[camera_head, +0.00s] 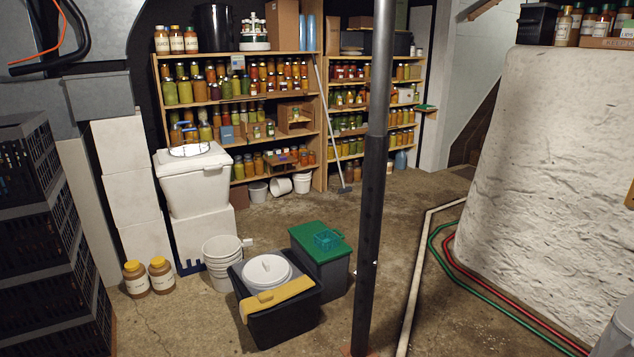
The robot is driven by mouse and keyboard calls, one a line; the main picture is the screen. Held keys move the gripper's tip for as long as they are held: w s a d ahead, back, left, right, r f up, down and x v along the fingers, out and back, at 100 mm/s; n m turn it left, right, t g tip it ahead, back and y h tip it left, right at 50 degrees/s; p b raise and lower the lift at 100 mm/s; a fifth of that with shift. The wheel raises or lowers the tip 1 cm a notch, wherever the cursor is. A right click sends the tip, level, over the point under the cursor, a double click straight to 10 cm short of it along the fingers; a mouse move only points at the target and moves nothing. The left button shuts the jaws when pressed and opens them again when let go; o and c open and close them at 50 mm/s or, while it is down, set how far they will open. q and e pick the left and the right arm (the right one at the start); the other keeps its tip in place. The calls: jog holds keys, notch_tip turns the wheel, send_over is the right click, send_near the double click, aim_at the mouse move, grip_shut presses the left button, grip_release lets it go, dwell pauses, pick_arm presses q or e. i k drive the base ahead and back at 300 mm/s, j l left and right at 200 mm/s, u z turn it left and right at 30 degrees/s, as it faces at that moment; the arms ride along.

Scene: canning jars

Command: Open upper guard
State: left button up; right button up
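I cannot pick out a part that is clearly the upper guard. Neither of my grippers shows in this view.
A dark post (371,200) stands in front of the jar shelves (236,99). Black crates (40,220) are stacked at left. Two jars (161,275), white buckets (221,262) and a green-lidded bin (320,262) stand on the floor. Hoses (484,289) run along the right.

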aim_at(284, 93)
jog(key=i+l+z, duration=0.5)
jog(key=i+z, duration=0.45)
jog(key=i, duration=0.2)
jog(key=i+z, duration=0.5)
jog(key=i+u, duration=0.15)
jog(key=i, duration=0.35)
jog(key=i+u, duration=0.15)
jog(key=i, duration=0.3)
jog(key=i+u, duration=0.15)
jog(key=i, duration=0.35)
jog(key=i+l+u, duration=0.15)
jog(key=i, duration=0.35)
jog(key=i+l+u, duration=0.2)
jog(key=i, duration=0.25)
